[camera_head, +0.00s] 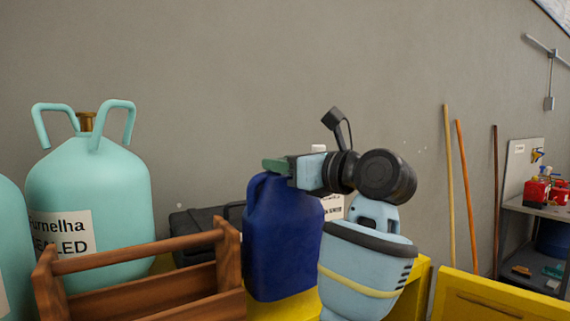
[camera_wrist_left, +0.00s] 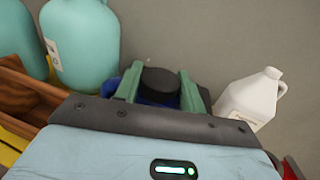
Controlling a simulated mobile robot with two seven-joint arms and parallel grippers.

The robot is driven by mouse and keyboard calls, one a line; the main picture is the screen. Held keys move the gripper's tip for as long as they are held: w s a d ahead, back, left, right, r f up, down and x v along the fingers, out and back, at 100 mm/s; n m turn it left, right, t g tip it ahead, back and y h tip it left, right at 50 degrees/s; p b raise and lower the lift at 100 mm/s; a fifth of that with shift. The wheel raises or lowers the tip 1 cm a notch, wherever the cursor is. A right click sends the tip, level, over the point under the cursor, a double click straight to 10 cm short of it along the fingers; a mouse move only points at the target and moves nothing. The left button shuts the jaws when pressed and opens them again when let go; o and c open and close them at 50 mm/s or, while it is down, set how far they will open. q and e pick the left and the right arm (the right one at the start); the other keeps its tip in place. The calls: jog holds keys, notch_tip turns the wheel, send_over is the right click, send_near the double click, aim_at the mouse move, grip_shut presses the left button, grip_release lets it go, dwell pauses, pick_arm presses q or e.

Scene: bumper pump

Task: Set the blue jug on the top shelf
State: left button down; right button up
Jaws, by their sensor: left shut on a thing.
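The blue jug (camera_head: 282,240) stands upright in the middle of the head view, at or just above a yellow shelf surface; I cannot tell if it touches. My left gripper (camera_head: 278,167) is at the jug's top, its green fingers shut on it. In the left wrist view the two green fingers (camera_wrist_left: 160,88) sit either side of the jug's dark cap (camera_wrist_left: 160,80), with a little blue (camera_wrist_left: 150,97) showing below. Most of the jug is hidden there. My right gripper is not in view.
A brown wooden tool tray (camera_head: 180,289) and a turquoise gas cylinder (camera_head: 95,200) are left of the jug. A black case (camera_head: 195,222) is behind. A white jug (camera_wrist_left: 256,97) stands to the right. The yellow shelf unit (camera_head: 420,275) shows at lower right.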

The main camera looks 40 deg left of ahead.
aim_at(281, 215)
pick_arm(q)
jog(key=shift+s+r, duration=0.15)
jog(key=shift+r, duration=0.1)
jog(key=shift+a, duration=0.3)
jog(key=shift+w+a+f, duration=0.2)
jog(key=shift+w+a, duration=0.1)
jog(key=shift+w+a+f, duration=0.15)
jog(key=shift+a+f, duration=0.05)
jog(key=shift+f, duration=0.9)
jog(key=shift+s+d+f, duration=0.35)
jog(key=shift+f, duration=0.1)
jog(key=shift+w+a+f, duration=0.1)
jog(key=shift+w+a, duration=0.1)
jog(key=shift+f, duration=0.15)
jog(key=c, duration=0.9)
grip_release()
jog(key=shift+d+f, duration=0.1)
jog(key=shift+f, duration=0.05)
jog(key=shift+o, duration=0.2)
